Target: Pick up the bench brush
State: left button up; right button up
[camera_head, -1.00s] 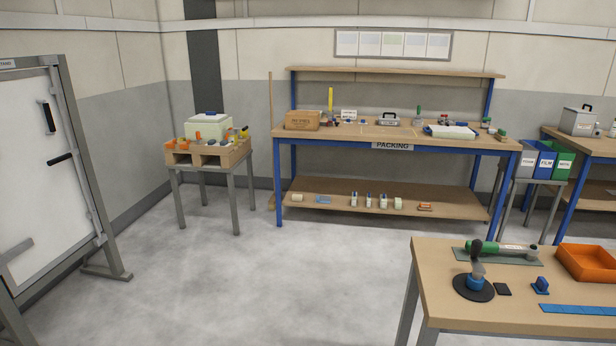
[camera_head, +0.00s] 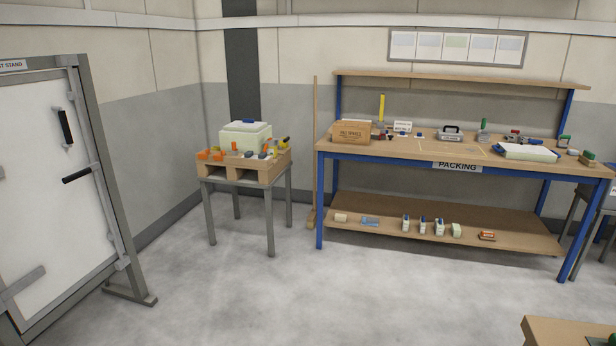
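I cannot pick out the bench brush for certain. A small brown item with a dark green top (camera_head: 587,158) lies at the right end of the packing bench (camera_head: 400,148); it could be a brush, but it is too small to tell. Several other small tools stand on the same bench, among them a green-topped item (camera_head: 483,131) behind the middle. Neither of my grippers is in view.
A cardboard box (camera_head: 352,132) is on the bench's left part. A small table (camera_head: 240,175) with a cooler box (camera_head: 245,138) stands left of it. A white panel stand (camera_head: 60,180) is at far left. A wooden table corner (camera_head: 570,332) is at bottom right. The floor between is clear.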

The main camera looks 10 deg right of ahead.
aim_at(587, 159)
jog(key=i+l+z, duration=0.15)
jog(key=i+z, duration=0.2)
jog(key=i, duration=0.35)
jog(key=i+z, duration=0.35)
jog(key=i, duration=0.35)
jog(key=i+j+z, duration=0.35)
jog(key=i, duration=0.35)
jog(key=i+l+z, duration=0.15)
jog(key=i+z, duration=0.35)
jog(key=i+j+z, duration=0.1)
jog(key=i+z, duration=0.4)
jog(key=i+j+z, duration=0.45)
jog(key=i, duration=0.2)
jog(key=i+l+z, duration=0.15)
jog(key=i+z, duration=0.2)
jog(key=i+l+z, duration=0.1)
jog(key=i+z, duration=0.6)
jog(key=i+u, duration=0.35)
jog(key=i, duration=0.15)
jog(key=i+l+u, duration=0.35)
jog(key=i, duration=0.15)
jog(key=j, duration=0.1)
